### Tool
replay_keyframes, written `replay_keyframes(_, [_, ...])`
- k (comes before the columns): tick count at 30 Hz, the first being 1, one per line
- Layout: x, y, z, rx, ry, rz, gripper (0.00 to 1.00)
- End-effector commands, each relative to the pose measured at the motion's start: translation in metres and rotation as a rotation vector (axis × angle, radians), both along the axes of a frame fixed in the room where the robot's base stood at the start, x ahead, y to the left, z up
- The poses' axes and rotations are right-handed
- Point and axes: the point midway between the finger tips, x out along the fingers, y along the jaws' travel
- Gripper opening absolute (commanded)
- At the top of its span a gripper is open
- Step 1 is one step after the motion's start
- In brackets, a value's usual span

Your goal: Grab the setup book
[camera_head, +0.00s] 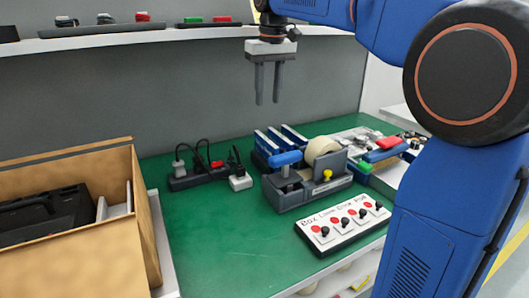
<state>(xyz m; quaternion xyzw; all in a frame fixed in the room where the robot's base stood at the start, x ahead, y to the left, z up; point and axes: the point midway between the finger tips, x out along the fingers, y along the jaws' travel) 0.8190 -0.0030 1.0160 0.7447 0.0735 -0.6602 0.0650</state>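My gripper (267,102) hangs from the blue arm with its fingers pointing down. The fingers are apart with nothing between them. It is in the air in front of the grey back panel, above the green bench top (210,225). I cannot make out anything that is clearly a setup book. A flat red and blue item (386,150) lies among other things at the right of the bench, but I cannot tell what it is. My arm covers part of the right side.
A tape dispenser (315,170), a power strip (200,175) with plugs and a white labelled switch box (344,222) stand on the bench. An open cardboard box (145,215) holds dark items at the left. A shelf (130,38) runs above. The bench's left-middle is clear.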

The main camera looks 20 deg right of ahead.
Motion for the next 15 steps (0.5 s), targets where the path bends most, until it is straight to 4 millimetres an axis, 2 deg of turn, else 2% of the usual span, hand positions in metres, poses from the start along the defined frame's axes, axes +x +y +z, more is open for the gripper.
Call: replay_keyframes(15, [0.010, 0.002, -0.086, 0.000, 0.002, 0.000, 0.34])
